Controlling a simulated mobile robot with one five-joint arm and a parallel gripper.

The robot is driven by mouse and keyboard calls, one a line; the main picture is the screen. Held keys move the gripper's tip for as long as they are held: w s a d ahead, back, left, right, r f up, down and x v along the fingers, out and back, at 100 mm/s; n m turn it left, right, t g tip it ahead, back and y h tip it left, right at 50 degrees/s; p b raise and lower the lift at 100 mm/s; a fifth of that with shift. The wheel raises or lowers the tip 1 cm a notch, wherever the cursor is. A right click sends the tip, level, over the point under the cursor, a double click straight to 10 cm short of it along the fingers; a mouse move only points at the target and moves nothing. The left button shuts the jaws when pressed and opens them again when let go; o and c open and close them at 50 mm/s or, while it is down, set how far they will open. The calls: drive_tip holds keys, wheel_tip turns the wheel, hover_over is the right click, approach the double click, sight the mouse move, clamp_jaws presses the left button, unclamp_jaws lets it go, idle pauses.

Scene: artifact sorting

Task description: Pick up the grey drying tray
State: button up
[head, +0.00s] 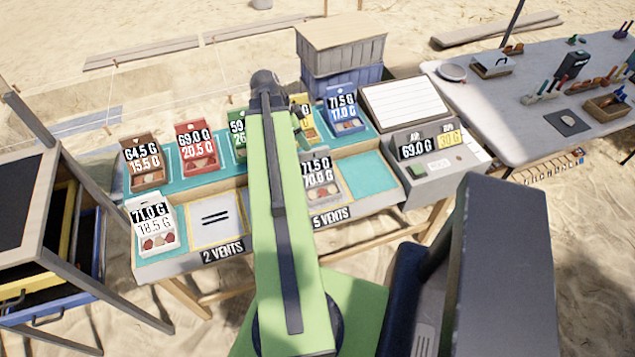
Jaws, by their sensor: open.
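The grey drying tray (326,198) stands in the front row of the sorting table, in the section marked 5 VENTS, just right of my green arm. It holds small reddish pieces, and its label overlay reads 71.5 G and 70.0 G. My green arm reaches forward over the middle of the table and ends, as far as I see, in a dark joint. My gripper's fingers do not show, so I cannot tell where they are relative to the tray.
Brown (145,168), red (198,150), green, yellow and blue (345,112) trays stand in the back row. A white tray (153,228) stands front left. An empty teal space (362,172) lies right of the grey tray, beside a grey scale (437,160).

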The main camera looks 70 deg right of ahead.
sight(313, 150)
drive_tip(key=b+x, duration=0.2)
drive_tip(key=x, duration=0.2)
drive_tip(key=b+x, duration=0.5)
drive_tip(key=shift+w+d+f, duration=0.1)
drive_tip(key=shift+d+f, duration=0.05)
drive_tip(key=shift+d, duration=0.3)
drive_tip(key=shift+f, duration=0.1)
clamp_jaws()
idle(0.3)
idle(1.2)
